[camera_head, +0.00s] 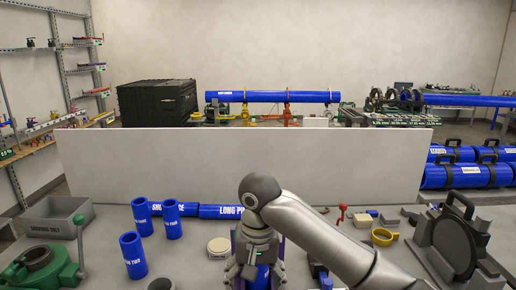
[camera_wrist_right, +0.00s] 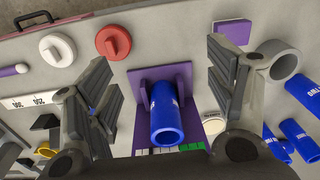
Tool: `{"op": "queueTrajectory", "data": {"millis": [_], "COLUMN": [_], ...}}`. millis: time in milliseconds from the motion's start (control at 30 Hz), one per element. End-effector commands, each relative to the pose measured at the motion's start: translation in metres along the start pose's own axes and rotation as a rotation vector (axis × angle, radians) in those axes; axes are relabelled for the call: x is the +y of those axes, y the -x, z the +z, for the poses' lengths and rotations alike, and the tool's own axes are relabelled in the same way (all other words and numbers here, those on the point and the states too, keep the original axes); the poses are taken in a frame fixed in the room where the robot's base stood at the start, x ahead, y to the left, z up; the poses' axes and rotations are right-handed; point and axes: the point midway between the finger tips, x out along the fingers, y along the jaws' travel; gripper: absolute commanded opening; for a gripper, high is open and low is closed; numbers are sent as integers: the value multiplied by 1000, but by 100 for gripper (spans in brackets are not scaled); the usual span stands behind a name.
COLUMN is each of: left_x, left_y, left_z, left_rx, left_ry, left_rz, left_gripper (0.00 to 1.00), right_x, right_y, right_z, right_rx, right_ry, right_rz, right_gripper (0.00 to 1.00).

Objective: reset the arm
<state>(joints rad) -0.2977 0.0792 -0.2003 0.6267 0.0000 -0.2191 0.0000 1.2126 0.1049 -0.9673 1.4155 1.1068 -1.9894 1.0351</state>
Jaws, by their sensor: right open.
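My right arm (camera_head: 315,228) reaches in from the right in the head view and bends down at mid-picture. My right gripper (camera_head: 256,268) points down over the table; its fingertips are partly hidden in the head view. In the right wrist view the gripper (camera_wrist_right: 160,95) is open, with its two fingers wide apart. A short blue pipe (camera_wrist_right: 168,128) on a purple holder (camera_wrist_right: 145,74) shows between the fingers, with a gap on each side. No grip on it shows. My left gripper is not in view.
Upright blue pipes (camera_head: 132,256) and a green clamp (camera_head: 48,268) stand left of the gripper. A long blue pipe (camera_head: 228,211) lies behind it. A black-ringed grey fixture (camera_head: 455,240) stands at right. A white panel (camera_head: 240,165) closes off the table's back.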

Motion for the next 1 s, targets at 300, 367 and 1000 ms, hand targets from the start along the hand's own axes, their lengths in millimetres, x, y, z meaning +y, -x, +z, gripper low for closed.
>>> {"op": "queueTrajectory", "data": {"millis": [300,367,1000], "left_x": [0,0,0], "left_y": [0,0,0], "left_z": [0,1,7], "left_rx": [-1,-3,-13], "left_ry": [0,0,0], "left_rz": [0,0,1], "left_gripper": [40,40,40], "right_x": [-11,-13,34], "right_y": [-45,-56,-179], "right_z": [20,26,125], "right_rx": [4,9,219], "right_ry": [92,112,163], "right_rz": [-97,-123,-338], "right_gripper": [77,77,77]}}
